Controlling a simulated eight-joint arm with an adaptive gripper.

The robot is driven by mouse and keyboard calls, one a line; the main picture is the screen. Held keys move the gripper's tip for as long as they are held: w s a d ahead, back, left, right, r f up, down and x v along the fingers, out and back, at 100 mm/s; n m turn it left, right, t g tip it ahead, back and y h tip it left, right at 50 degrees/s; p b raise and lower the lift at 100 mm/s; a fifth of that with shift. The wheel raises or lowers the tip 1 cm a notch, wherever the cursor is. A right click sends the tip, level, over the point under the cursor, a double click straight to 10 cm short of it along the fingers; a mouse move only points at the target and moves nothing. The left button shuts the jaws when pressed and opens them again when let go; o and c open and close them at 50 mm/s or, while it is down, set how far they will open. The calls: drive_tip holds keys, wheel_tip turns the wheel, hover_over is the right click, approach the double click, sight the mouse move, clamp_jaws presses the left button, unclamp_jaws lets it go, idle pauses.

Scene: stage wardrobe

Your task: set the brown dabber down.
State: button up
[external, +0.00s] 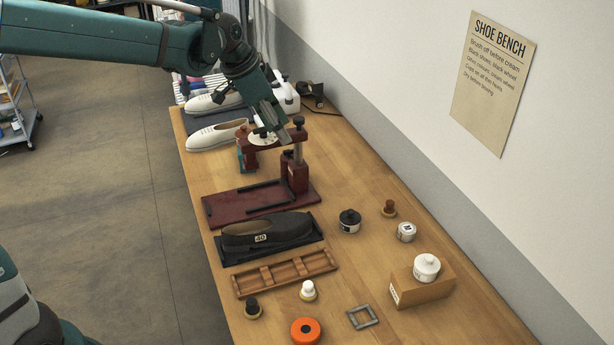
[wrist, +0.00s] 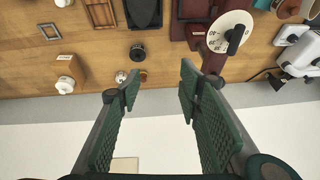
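The brown dabber (external: 389,209) stands upright on the bench near the wall side, its brown handle on a pale round base. My gripper (external: 272,122) is well away from it, above the dark red press at the far part of the bench. In the wrist view my gripper (wrist: 158,92) has its two green-padded fingers wide apart with nothing between them.
The red press (external: 293,178), dark shoe (external: 268,231) and wooden rack (external: 286,273) fill the left. Another white jar (external: 427,267) sits on a block.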

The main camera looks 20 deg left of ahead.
drive_tip(key=s+a+f+n+t+y, duration=0.1)
drive_tip(key=s+a+n, duration=0.2)
drive_tip(key=s+a, duration=0.3)
drive_tip(key=s+a+n+t+y, duration=0.1)
drive_tip(key=s+a+n, duration=0.2)
drive_tip(key=s, duration=1)
drive_tip(key=s+a+f+n+t, duration=0.1)
drive_tip(key=s+a+n, duration=0.2)
drive_tip(key=s+a, duration=0.6)
drive_tip(key=shift+s+f+n+y, duration=0.3)
drive_tip(key=shift+s+f+y, duration=0.05)
drive_tip(key=shift+s+y, duration=0.1)
